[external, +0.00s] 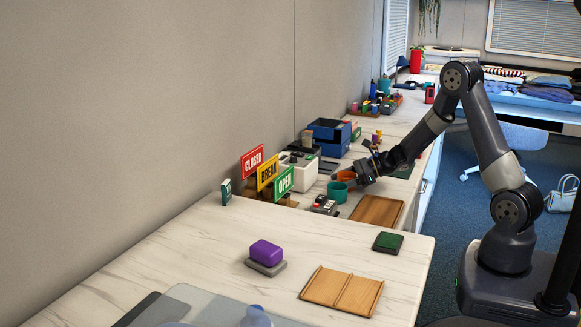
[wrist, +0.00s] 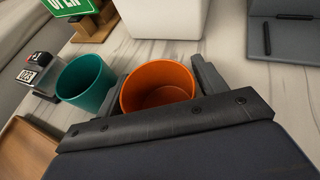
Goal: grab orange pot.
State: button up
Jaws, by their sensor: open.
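The orange pot (wrist: 157,83) is an open round cup standing on the counter in the wrist view. My gripper (wrist: 158,90) is open, with one finger on each side of the pot. I cannot tell whether the fingers touch it. The near part of the pot is hidden behind the gripper body. In the external view the orange pot (external: 344,176) is partly hidden by my gripper (external: 352,178), which is low over the counter. A teal pot (wrist: 86,84) stands just left of the orange pot; it also shows in the external view (external: 337,192).
A wooden tray (external: 378,210) lies in front of the pots. A white box (external: 298,166) and the green OPEN sign (external: 285,181) stand behind and to the left. A stamp (wrist: 38,69) is left of the teal pot. Bare counter shows right of the orange pot.

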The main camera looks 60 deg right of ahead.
jog(key=c, duration=0.8)
jog(key=shift+o, duration=0.2)
jog(key=shift+r, duration=0.1)
